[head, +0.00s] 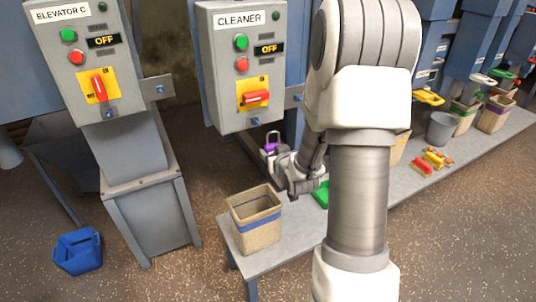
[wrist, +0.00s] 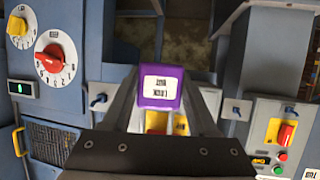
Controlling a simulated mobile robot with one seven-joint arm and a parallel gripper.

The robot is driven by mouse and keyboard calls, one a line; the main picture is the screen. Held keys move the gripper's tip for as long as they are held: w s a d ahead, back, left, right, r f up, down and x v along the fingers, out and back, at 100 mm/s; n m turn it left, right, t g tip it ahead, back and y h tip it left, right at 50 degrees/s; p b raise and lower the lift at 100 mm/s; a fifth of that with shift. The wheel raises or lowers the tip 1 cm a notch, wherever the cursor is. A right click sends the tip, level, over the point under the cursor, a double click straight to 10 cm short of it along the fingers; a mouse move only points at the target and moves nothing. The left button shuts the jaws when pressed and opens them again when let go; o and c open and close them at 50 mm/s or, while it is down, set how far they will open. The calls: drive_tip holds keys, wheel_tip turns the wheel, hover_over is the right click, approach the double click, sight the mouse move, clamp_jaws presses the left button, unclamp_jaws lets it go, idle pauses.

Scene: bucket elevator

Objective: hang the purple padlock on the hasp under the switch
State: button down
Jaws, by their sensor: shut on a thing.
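The purple padlock (head: 270,149) is held in my gripper (head: 277,155), below the CLEANER box; its shackle shows as a pale loop at the top. In the wrist view the purple padlock (wrist: 160,88) sits between both fingers, its white label facing the camera. My gripper is shut on it. The CLEANER box (head: 223,65) has a red switch (head: 256,97) on a yellow plate, set level, and a small hasp (head: 256,121) beneath it. The padlock is apart from this hasp, below and slightly right in the head view.
The ELEVATOR C box (head: 60,60) stands left, its red switch (head: 98,88) upright. A tan bin (head: 255,232) stands on the grey bench (head: 290,240); a blue bucket (head: 78,252) lies on the floor. My arm blocks the middle.

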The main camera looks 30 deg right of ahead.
drive_tip(key=shift+w, duration=0.1)
drive_tip(key=w+p, duration=0.1)
drive_tip(key=w, duration=0.4)
drive_tip(key=shift+w+a, duration=0.1)
drive_tip(key=shift+w, duration=0.2)
drive_tip(key=shift+w+b, duration=0.25)
drive_tip(key=shift+b, duration=0.1)
idle(0.8)
drive_tip(key=shift+w+b, duration=0.6)
drive_tip(key=shift+w, duration=1)
drive_tip(key=shift+f+b, duration=0.8)
drive_tip(key=shift+b, duration=0.15)
